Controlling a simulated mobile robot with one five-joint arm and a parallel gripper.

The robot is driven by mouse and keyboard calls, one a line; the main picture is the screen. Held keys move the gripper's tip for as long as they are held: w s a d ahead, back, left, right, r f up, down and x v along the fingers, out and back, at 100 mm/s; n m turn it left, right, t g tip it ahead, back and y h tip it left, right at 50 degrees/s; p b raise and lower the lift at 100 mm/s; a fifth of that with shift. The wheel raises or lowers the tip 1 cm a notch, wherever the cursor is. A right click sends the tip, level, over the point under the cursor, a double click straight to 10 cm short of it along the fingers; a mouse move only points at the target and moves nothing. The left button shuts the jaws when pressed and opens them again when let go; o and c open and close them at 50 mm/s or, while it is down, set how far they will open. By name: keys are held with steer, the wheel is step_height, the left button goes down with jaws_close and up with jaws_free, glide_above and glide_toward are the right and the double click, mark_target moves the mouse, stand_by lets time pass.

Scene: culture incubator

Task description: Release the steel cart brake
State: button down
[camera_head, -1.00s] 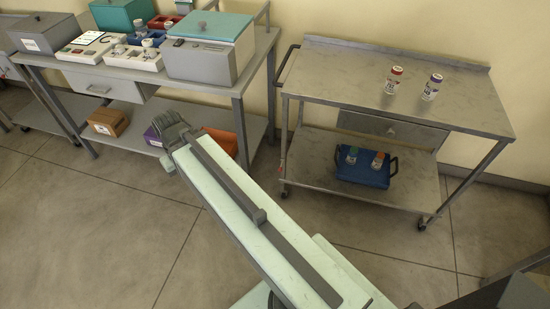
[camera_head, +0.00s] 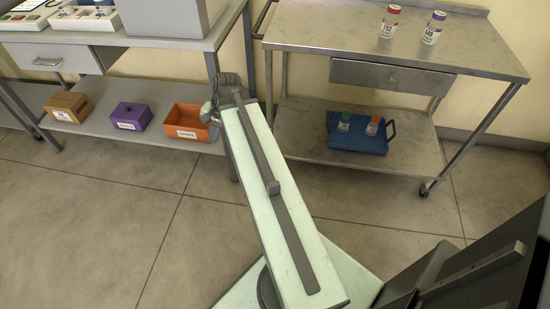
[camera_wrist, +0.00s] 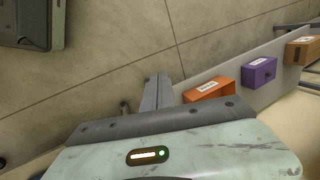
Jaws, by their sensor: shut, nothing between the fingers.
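The steel cart (camera_head: 300,35) stands at the right in the head view, with a drawer under its top and a lower shelf. Its front right caster (camera_head: 425,188) shows on the floor. The front left caster and any brake lever there are hidden behind my arm in the head view. My gripper (camera_head: 213,108) is at the far end of the arm, left of the cart's lower shelf and near the bench leg. In the wrist view my gripper (camera_wrist: 158,80) is shut and empty, above the floor. I cannot make out the brake in the wrist view.
Two vials (camera_head: 390,20) (camera_head: 434,27) stand on the cart top. A blue rack (camera_head: 355,144) with two vials is on its lower shelf. The bench (camera_head: 160,43) at left holds brown (camera_head: 68,106), purple (camera_head: 130,116) and orange (camera_head: 188,122) bins below. Floor in front is clear.

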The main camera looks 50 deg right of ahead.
steer(key=s+d+f+m+t+b, duration=0.1)
steer(key=s+d+f+m+b, duration=0.3)
steer(key=d, duration=0.5)
steer(key=s+d+f+m+t+h+b, duration=0.1)
steer(key=s+d+f+m+b, duration=0.3)
steer(key=d, duration=0.5)
steer(key=s+d+f+m+t+h+b, duration=0.1)
steer(key=s+d+f+m+t+b, duration=0.2)
steer(key=d+f+m+b, duration=0.4)
steer(key=s+d+f+b, duration=0.1)
steer(key=d, duration=0.2)
steer(key=shift+s+f+b, duration=0.15)
steer(key=shift+s+b, duration=0.1)
steer(key=shift+b, duration=0.15)
steer(key=shift+d+f, duration=0.1)
steer(key=b+x, duration=0.8)
steer(key=x, duration=0.3)
steer(key=r+p, duration=0.1)
steer(key=a+r+p, duration=0.1)
steer(key=w+a+r+p, duration=0.1)
steer(key=r, duration=0.1)
steer(key=shift+a, duration=0.15)
